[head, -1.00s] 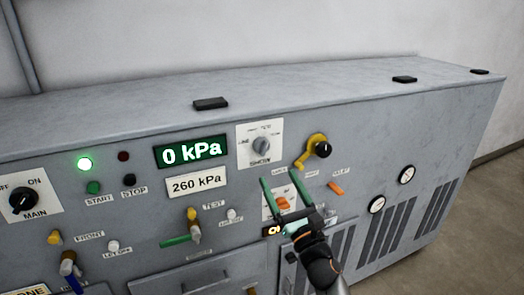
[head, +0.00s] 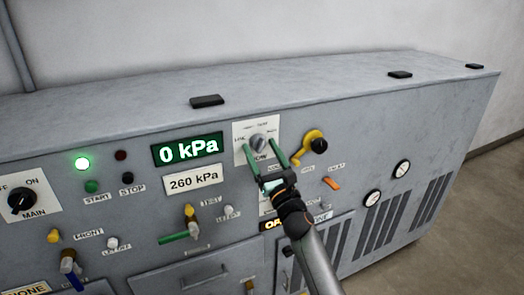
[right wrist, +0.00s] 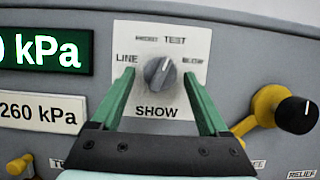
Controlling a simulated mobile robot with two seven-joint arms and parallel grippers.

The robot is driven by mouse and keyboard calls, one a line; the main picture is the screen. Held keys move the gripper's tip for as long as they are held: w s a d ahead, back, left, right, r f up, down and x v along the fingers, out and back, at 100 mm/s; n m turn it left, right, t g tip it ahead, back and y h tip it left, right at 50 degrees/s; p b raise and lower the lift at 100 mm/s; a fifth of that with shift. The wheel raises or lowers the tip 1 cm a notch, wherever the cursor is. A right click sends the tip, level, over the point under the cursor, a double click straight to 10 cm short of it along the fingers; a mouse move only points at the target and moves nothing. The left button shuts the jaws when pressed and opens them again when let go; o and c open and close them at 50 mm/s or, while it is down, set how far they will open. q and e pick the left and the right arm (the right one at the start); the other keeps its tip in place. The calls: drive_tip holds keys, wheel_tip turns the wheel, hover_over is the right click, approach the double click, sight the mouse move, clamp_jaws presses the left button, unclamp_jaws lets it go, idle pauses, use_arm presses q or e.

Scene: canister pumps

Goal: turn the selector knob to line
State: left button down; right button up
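The selector knob (head: 258,141) is a grey round knob on a white plate marked SHOW, on the sloped front of the grey cabinet. In the right wrist view the knob (right wrist: 160,73) has its pale mark tilted up and right, roughly towards TEST; LINE is printed to its left. My right gripper (head: 262,144) is open, its green fingers pointing at the plate. In the right wrist view the fingertips (right wrist: 157,76) are apart, one on each side of the knob with gaps between. I cannot tell how far they are from the plate. My left gripper is not in view.
A yellow lever with a black knob (right wrist: 296,115) is close on the right of the fingers. The green 0 kPa display (head: 187,149) and 260 kPa label (head: 194,181) are to the left.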

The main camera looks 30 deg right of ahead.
clamp_jaws()
idle(0.4)
drive_tip(key=shift+n, duration=0.4)
drive_tip(key=n+y, duration=0.1)
drive_tip(key=n, duration=0.1)
drive_tip(key=n+y, duration=0.1)
drive_tip(key=n, duration=0.2)
drive_tip(key=n+y, duration=0.2)
drive_tip(key=shift+d+n+g, duration=0.35)
drive_tip(key=shift+n+g, duration=0.05)
drive_tip(key=n+y, duration=0.1)
drive_tip(key=n, duration=0.1)
drive_tip(key=n+g, duration=0.1)
drive_tip(key=n, duration=0.1)
drive_tip(key=n+y+p, duration=0.1)
drive_tip(key=shift+d+r+n+g+y, duration=0.15)
drive_tip(key=shift+r+n+g+y, duration=0.15)
drive_tip(key=shift+n+g, duration=0.1)
drive_tip(key=n+g, duration=0.1)
drive_tip(key=n, duration=0.1)
drive_tip(key=n+p, duration=0.1)
drive_tip(key=n, duration=0.2)
drive_tip(key=shift+d+r+g+y, duration=0.1)
drive_tip(key=shift+r+g+y, duration=0.1)
drive_tip(key=shift+g+y, duration=0.15)
drive_tip(key=shift+n+g+p, duration=0.65)
drive_tip(key=shift+n+p, duration=0.4)
drive_tip(key=shift+n, duration=0.45)
